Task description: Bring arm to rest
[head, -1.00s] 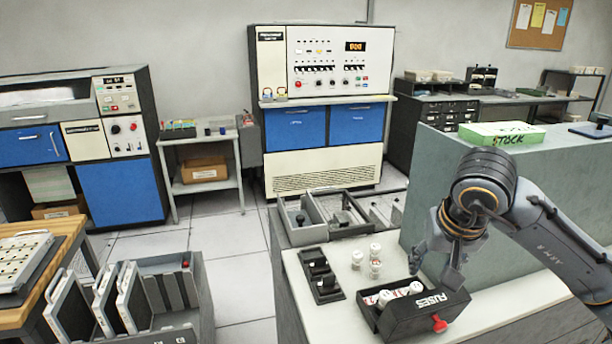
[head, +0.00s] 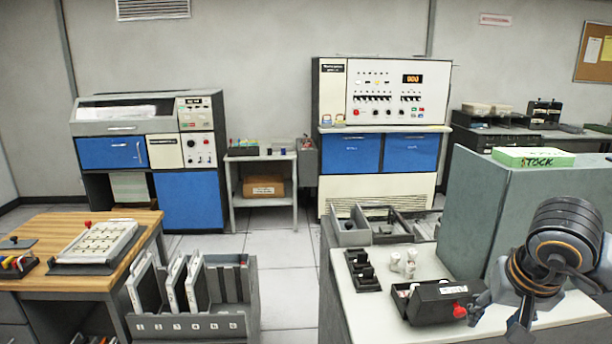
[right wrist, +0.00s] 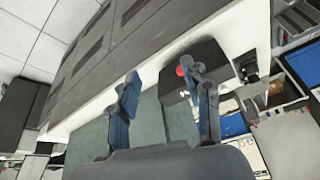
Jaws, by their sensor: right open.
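My right arm (head: 565,235) comes in at the right edge of the head view. My right gripper (head: 522,318) hangs low over the right end of the white counter, to the right of the black fuse box. In the right wrist view the two fingers of my right gripper (right wrist: 165,95) stand apart with nothing held between them. The fuse box (head: 427,304) with its red knob sits on the counter, apart from or just beside the gripper; the gap is hard to judge. My left arm and gripper are not in view.
A grey-green partition (head: 520,215) with a green STOCK box (head: 533,157) stands behind my right arm. White fuses (head: 405,262) and a black socket block (head: 362,271) are on the counter. At left are a wooden table (head: 75,282) and a card rack (head: 190,327). Open floor lies between.

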